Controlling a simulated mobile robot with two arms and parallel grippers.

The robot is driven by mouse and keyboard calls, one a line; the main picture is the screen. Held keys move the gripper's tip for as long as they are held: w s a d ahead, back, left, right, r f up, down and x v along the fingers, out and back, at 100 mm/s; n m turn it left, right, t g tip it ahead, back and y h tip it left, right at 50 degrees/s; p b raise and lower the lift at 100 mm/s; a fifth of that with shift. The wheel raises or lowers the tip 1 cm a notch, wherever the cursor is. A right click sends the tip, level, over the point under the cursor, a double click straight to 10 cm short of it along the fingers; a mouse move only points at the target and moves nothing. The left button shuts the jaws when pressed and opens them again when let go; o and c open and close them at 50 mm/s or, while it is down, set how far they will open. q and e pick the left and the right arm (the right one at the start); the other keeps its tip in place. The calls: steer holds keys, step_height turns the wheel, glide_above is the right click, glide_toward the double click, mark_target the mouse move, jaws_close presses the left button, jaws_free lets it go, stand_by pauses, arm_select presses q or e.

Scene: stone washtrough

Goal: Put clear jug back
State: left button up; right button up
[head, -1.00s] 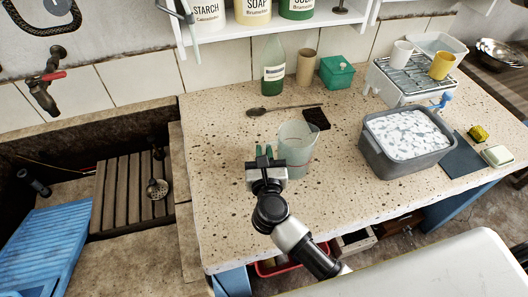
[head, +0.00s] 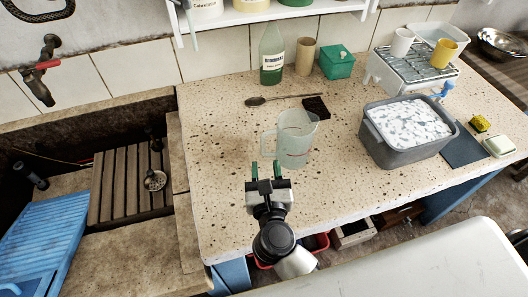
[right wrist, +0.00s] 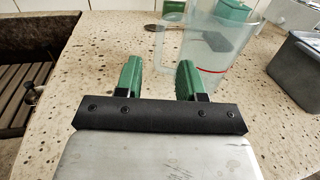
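The clear jug (head: 296,140) stands upright on the speckled stone counter, its handle toward the left. It also shows in the right wrist view (right wrist: 222,45), beyond and to the right of the fingers. My right gripper (head: 265,170) is in front of the jug, to its lower left in the head view. Its two green fingers are apart with nothing between them, and a gap of counter shows between them and the jug. In the right wrist view the open fingers (right wrist: 160,80) point toward the far side of the counter. My left gripper is not in view.
A grey tub of foamy water (head: 385,155) stands right of the jug. Behind the jug lie a spoon (head: 285,99) and a dark pad (head: 316,106). A green bottle (head: 272,60), brown cup (head: 305,56) and green box (head: 337,61) stand by the wall. The counter's left part is clear.

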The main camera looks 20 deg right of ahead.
steer(key=shift+s+a+b, duration=0.15)
steer(key=shift+s+a, duration=0.05)
steer(key=shift+s, duration=0.75)
steer(key=shift+s+a+b, duration=0.15)
steer(key=shift+s, duration=0.75)
